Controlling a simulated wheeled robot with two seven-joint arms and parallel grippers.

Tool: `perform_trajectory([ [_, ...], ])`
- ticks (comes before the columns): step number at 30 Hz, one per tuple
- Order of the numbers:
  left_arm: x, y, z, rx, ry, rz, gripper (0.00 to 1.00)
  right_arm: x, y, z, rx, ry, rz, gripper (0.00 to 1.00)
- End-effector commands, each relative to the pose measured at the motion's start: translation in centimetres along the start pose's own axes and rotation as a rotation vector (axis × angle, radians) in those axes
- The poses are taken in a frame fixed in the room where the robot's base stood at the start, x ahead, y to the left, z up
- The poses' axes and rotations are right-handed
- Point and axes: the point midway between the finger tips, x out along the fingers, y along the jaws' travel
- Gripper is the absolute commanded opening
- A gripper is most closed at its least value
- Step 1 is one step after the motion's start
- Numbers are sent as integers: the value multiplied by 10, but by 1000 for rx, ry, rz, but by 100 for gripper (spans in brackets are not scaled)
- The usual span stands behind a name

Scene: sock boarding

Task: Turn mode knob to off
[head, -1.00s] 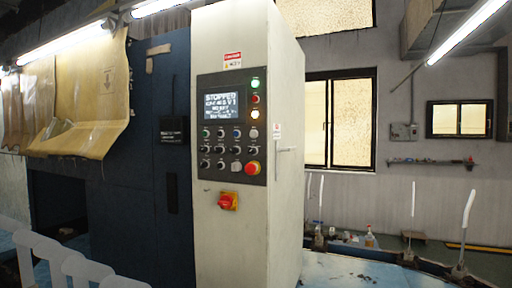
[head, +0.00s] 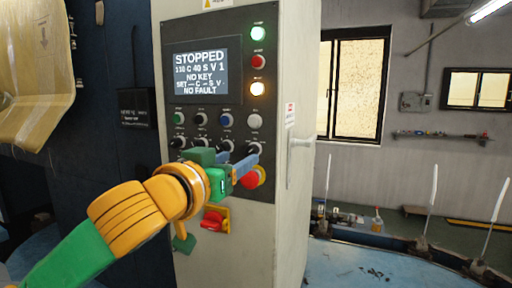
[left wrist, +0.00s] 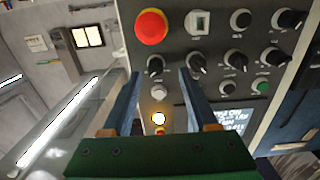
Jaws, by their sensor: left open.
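The control panel (head: 170,95) is on a tall white cabinet, with black knobs in rows; labels are too small to read, so I cannot tell which is the mode knob. The screen (head: 200,72) reads STOPPED, NO KEY, NO FAULT. My left gripper (head: 250,168) is open and empty in front of the lower panel, hiding several knobs. In the left wrist view, its blue fingers (left wrist: 160,75) point at the panel, with the rightmost upper-row knob (left wrist: 156,65) between them in the picture. A neighbouring knob (left wrist: 195,61) shows near the other finger. Contact cannot be told. My right gripper is not in view.
A red emergency button (left wrist: 152,26) on a yellow ring is close by the fingers. A red-and-yellow rotary switch (head: 213,219) sits below the panel. Yellow sheets (head: 35,75) hang at left.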

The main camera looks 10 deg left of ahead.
Motion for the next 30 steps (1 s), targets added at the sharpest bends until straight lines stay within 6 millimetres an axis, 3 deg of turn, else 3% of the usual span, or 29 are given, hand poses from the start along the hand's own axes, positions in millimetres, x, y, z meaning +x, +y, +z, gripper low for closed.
perform_trajectory([
  [1,11,0,-8,-2,-5,0,60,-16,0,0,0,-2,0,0],
  [7,45,0,-5,-1,-3,0,60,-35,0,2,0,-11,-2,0],
  [16,52,0,0,0,1,1,60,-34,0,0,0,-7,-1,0],
  [21,51,0,-1,0,2,1,14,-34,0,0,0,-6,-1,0],
  [23,51,0,-1,0,2,1,0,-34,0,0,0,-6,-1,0],
  [30,51,0,-1,-8,4,1,0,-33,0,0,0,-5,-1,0],
])
